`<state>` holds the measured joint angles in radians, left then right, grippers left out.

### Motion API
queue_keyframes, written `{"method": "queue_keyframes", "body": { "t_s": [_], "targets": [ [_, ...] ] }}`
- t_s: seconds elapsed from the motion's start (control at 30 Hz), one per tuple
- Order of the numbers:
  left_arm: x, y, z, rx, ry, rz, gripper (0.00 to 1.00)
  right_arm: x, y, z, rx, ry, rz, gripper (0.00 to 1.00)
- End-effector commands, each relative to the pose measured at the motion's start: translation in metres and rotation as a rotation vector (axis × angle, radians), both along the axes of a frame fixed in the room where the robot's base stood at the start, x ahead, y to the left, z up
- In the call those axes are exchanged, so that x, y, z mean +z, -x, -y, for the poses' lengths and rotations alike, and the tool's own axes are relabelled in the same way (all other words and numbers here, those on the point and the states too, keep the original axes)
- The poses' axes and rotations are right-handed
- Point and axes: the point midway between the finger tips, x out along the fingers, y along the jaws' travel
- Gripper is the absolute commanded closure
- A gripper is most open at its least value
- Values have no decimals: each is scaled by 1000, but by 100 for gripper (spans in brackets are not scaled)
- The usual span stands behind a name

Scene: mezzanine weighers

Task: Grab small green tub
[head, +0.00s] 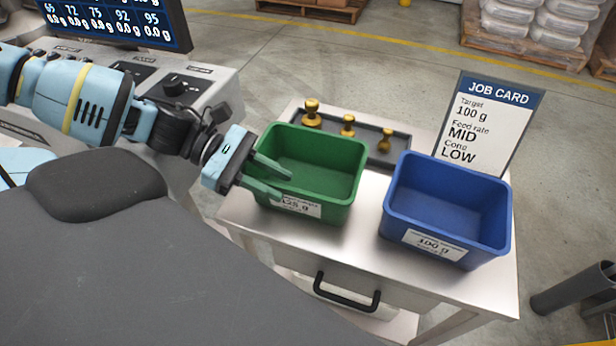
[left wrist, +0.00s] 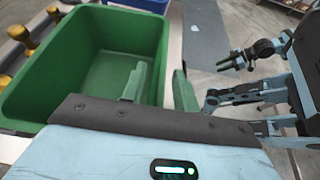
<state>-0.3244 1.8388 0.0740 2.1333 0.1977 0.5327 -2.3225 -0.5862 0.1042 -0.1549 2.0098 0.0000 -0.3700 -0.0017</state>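The green tub (head: 318,168) stands upright on the steel cart, its label partly hidden and seeming to read 125 g. It looks empty; it also fills the upper left of the left wrist view (left wrist: 60,85). My left gripper (head: 266,177) is at the tub's left wall in the head view. Its green fingers are apart, one on the inner side of the rim and one outside, as the left wrist view (left wrist: 160,88) also shows. A gap shows between the fingers, so it does not look clamped. My right gripper (left wrist: 232,62) appears small and dark in the left wrist view; its opening is unclear.
A blue tub (head: 446,208) labelled 100 g stands right of the green one. Behind them are a dark tray (head: 366,152) with brass weights (head: 348,126) and an upright job card (head: 487,122). The cart top (head: 350,240) is bare in front of the tubs.

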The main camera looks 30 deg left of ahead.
Motion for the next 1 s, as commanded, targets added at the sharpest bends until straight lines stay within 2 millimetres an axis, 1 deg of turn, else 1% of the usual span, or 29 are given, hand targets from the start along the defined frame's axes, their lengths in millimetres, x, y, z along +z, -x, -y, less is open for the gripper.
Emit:
{"method": "queue_keyframes", "body": {
  "t_s": [0.03, 0.2, 0.23, 0.77, 0.87, 1.0],
  "targets": [
    [0, 0, 0, 0, 0, 0, 75, 0, 1, 0, 0, 0, -1, 64],
    [0, 0, 0, 0, 0, 0, 98, 0, 2, 0, 0, -1, -4, 64],
    [0, 0, 0, 0, 0, 0, 100, 0, 2, 0, 0, -1, -4, 64],
    [1, 0, 0, 0, 1, 1, 100, 0, 4, 0, 1, 0, -6, 64],
    [5, 0, 0, 0, 1, 4, 100, 1, 3, 0, 2, 0, -4, 64],
    [15, -1, 0, -2, 1, 6, 100, 5, 0, 0, 2, 0, 2, 64]
  ]
}}
